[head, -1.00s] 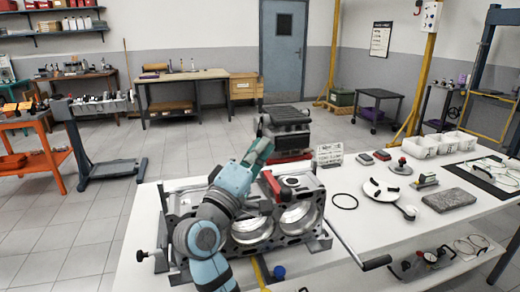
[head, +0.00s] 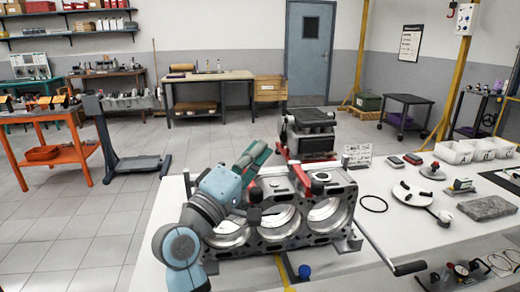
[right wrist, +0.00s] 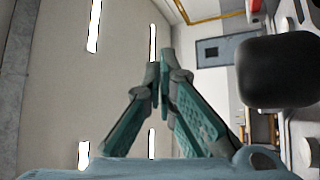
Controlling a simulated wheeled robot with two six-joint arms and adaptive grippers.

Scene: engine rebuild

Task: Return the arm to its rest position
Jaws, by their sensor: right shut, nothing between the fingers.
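My right arm, blue and grey, comes in from the bottom of the head view over the left part of the engine block (head: 345,200). Its green right gripper (head: 262,150) points up and away, above the block's back left. In the right wrist view the fingers of this gripper (right wrist: 164,62) meet at the tips, with nothing between them. The block lies on the white workbench (head: 125,240), with several large cylinder bores facing up. The arm hides its left end. My left gripper is not in view.
A crank handle (head: 408,268) sticks out at the block's front right. A black ring (head: 373,203), a white round part (head: 412,192) and white bins (head: 455,152) are on the right of the bench. A dark machine (head: 310,130) stands behind.

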